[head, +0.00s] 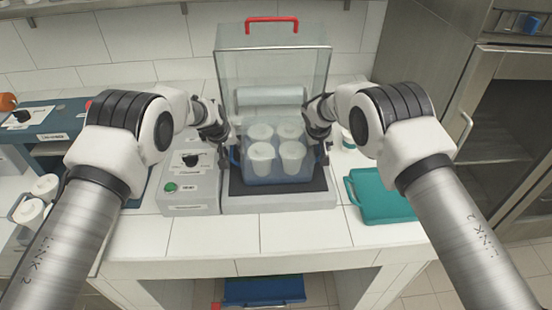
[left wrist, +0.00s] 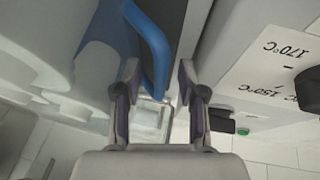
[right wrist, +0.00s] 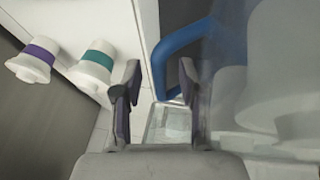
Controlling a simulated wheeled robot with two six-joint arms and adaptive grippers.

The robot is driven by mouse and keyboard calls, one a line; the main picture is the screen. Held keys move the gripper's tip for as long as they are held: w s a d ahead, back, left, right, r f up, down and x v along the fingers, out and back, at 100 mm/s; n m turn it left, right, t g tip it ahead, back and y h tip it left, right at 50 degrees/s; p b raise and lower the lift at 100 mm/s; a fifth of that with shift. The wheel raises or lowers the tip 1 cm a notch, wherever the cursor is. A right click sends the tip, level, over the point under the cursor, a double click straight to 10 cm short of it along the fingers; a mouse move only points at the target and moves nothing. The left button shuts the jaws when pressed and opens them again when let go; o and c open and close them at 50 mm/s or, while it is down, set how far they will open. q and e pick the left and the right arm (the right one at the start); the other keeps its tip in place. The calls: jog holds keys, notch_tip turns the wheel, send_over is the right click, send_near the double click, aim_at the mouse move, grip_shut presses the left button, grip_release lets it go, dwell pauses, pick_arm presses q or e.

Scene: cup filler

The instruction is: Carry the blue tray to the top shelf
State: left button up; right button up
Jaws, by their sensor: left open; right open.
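The blue tray (head: 277,180) stands on the dark plate of the filler machine and holds several white lidded cups (head: 262,155). My left gripper (head: 228,145) is open at the tray's left side. In the left wrist view the blue handle (left wrist: 152,45) reaches down between the open fingers (left wrist: 158,80). My right gripper (head: 322,140) is open at the right side. In the right wrist view the other blue handle (right wrist: 180,40) dips between the open fingers (right wrist: 160,80). Neither gripper is closed on a handle. A metal wall shelf (head: 105,6) is partly in view at the top left.
A clear hood (head: 270,68) with a red handle (head: 272,20) stands above and behind the tray. A control box (head: 190,180) is close on the left. A teal tray (head: 385,205) lies on the right counter, near a steel cabinet (head: 430,60). Another blue tray (head: 263,291) is below.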

jog(key=shift+r, duration=0.1)
pick_arm(q)
jog(key=shift+r, duration=0.1)
grip_shut()
pick_arm(e)
grip_shut()
pick_arm(q)
jog(key=shift+r, duration=0.15)
pick_arm(e)
jog(key=shift+r, duration=0.2)
